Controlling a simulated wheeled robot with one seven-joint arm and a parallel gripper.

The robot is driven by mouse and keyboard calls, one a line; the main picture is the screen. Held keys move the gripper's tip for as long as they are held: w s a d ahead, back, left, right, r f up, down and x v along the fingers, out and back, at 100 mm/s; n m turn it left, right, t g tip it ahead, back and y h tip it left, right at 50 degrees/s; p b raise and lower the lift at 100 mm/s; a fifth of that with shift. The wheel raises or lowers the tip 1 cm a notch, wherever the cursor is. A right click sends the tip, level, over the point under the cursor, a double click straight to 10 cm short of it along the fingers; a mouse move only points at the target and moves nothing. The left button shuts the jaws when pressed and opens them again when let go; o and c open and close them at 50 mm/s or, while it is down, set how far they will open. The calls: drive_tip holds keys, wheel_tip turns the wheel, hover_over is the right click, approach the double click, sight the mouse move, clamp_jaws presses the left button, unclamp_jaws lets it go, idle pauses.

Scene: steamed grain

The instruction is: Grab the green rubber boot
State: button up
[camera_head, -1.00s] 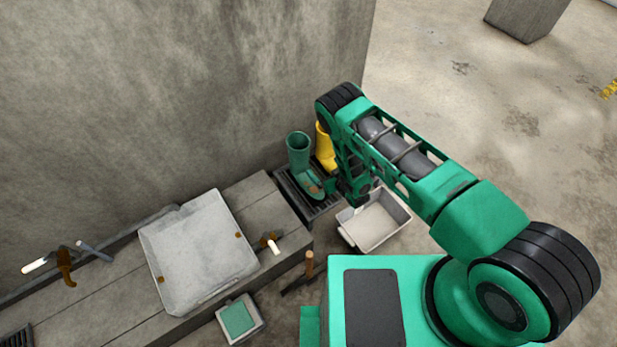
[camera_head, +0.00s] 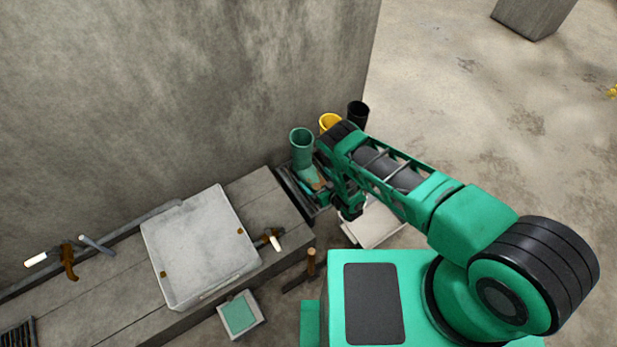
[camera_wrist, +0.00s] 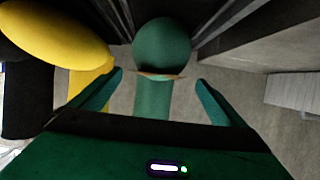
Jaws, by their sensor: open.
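The green rubber boot (camera_head: 302,149) stands upright by the wall, on a dark slatted rack (camera_head: 290,187). Its foot is partly hidden behind my arm in the head view. In the wrist view the boot (camera_wrist: 160,50) is in the middle, with its rounded toe at the top and a brown band across it. My gripper (camera_wrist: 160,95) is open, with one green finger on each side of the boot. The fingers look apart from the boot, with gaps on both sides.
A yellow boot (camera_head: 329,122) and a black boot (camera_head: 357,113) stand right of the green one. The yellow boot (camera_wrist: 60,35) is close to the left finger in the wrist view. A pale bin (camera_head: 375,228) is in front; a bench with a grey tray (camera_head: 200,250) is left.

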sight(309, 171)
drive_tip(key=shift+x, duration=2.35)
drive_tip(key=shift+w+d+f, duration=0.1)
drive_tip(key=shift+d, duration=0.1)
drive_tip(key=c, duration=1.4)
drive_tip(key=shift+c, duration=1.4)
drive_tip(key=shift+w+r, duration=0.1)
drive_tip(key=shift+r, duration=0.1)
